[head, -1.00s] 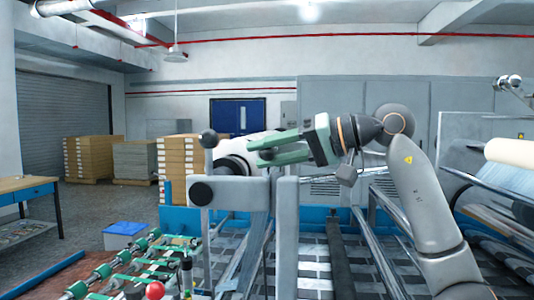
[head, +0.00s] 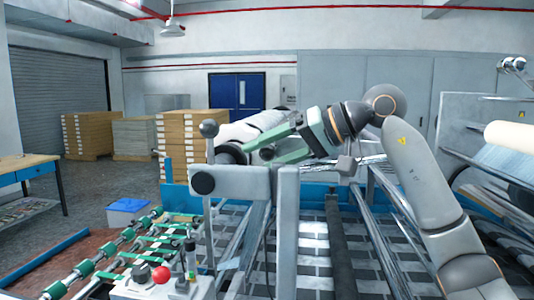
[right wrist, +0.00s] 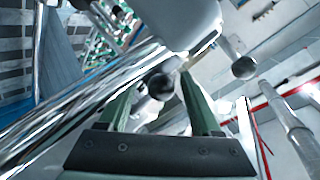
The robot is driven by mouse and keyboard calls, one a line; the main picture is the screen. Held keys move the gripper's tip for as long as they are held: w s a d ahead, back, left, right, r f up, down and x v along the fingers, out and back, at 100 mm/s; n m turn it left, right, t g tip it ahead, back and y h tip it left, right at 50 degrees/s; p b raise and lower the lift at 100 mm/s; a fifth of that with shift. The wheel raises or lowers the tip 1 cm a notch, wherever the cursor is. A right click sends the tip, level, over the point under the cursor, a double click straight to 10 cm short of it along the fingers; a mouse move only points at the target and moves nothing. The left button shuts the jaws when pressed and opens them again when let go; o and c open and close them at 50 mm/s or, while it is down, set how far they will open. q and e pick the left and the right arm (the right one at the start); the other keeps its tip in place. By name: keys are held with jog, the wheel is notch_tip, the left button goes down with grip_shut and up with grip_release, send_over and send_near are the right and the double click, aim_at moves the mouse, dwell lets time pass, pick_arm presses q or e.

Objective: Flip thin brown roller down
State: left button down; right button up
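No thin brown roller can be made out for sure in either view. My right gripper (head: 254,152) shows green fingers pointing left and slightly down, beside a white roll (head: 262,125) and above the grey machine frame. In the right wrist view its fingers (right wrist: 160,82) are apart, with a black ball knob (right wrist: 161,87) between them in the picture. Whether they touch the knob I cannot tell. A lever with a dark ball top (head: 209,129) stands upright left of the gripper in the head view. My left gripper is not in view.
A grey upright post (head: 288,225) stands just below the gripper. A control box with a red button (head: 161,275) and green-wheeled rollers (head: 125,246) are at the lower left. A large pale roll (head: 510,135) is at the right. Stacked pallets (head: 88,134) stand far behind.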

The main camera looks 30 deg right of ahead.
jog(key=shift+r, duration=0.1)
jog(key=v, duration=1.2)
jog(key=shift+s+r+b, duration=0.15)
jog(key=shift+s+b, duration=0.05)
jog(key=shift+b, duration=0.2)
